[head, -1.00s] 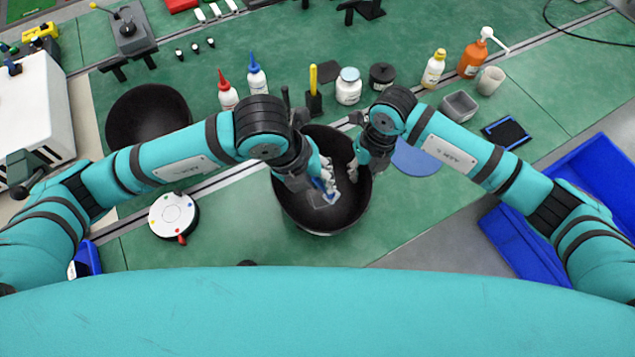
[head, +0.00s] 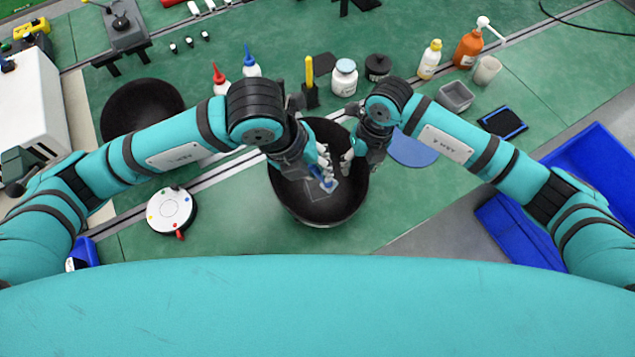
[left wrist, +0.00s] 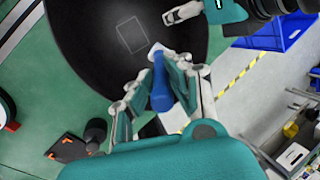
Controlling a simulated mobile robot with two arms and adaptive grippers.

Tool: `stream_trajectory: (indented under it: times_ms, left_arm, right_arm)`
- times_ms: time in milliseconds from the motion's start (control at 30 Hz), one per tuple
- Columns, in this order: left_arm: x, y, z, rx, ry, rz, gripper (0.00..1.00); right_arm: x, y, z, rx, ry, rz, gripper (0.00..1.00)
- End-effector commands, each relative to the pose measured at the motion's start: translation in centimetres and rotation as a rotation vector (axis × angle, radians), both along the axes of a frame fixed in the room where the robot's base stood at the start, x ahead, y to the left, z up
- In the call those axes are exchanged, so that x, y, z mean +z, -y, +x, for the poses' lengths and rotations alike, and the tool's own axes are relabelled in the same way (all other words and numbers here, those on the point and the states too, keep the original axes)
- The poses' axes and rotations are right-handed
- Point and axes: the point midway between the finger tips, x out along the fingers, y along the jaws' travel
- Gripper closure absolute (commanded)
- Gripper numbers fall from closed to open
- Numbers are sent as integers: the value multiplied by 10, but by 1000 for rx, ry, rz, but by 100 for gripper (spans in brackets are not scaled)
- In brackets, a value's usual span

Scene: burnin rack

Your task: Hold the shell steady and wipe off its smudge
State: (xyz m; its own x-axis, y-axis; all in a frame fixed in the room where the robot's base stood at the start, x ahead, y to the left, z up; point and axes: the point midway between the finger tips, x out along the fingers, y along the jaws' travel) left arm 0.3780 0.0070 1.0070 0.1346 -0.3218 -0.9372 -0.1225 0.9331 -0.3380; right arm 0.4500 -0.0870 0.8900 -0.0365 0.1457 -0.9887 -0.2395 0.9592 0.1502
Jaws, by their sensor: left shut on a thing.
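The shell (head: 312,213) is a dark round bowl in the middle of the head view; it fills the upper left wrist view (left wrist: 85,30). A faint pale square outline (left wrist: 131,36) shows on its inner wall; I cannot make out a smudge apart from it. My left gripper (head: 322,170) is inside the shell, shut on a blue-handled wiper (left wrist: 160,85) with a white tip. The tip is close to the inner wall; contact is unclear. My right gripper (head: 349,161) is at the shell's upper right rim; whether its fingers grip the rim is unclear.
A second dark bowl (head: 142,104) stands to the left. A white round disc (head: 171,211) lies below it. Several bottles and jars, including a white jar (head: 344,78), stand behind the shell. A blue flat disc (head: 410,149) lies to its right.

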Motion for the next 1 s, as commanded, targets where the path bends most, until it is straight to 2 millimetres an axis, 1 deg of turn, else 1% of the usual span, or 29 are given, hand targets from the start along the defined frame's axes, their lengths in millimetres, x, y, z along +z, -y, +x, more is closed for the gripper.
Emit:
stream_trajectory:
  times_ms: [167,267,367,700,833,1000]
  left_arm:
    - [0,0,0,0,0,0,100]
    - [0,0,0,0,0,0,100]
    - [0,0,0,0,0,0,100]
    - [0,0,0,0,0,0,100]
    - [0,0,0,0,0,0,100]
    - [0,0,0,0,0,0,100]
  right_arm:
    - [0,0,0,0,0,0,67]
    - [5,1,1,0,2,0,67]
    - [18,2,2,1,3,1,67]
    - [88,13,5,0,4,0,67]
    - [106,16,5,0,2,0,67]
    - [118,18,5,0,1,-1,67]
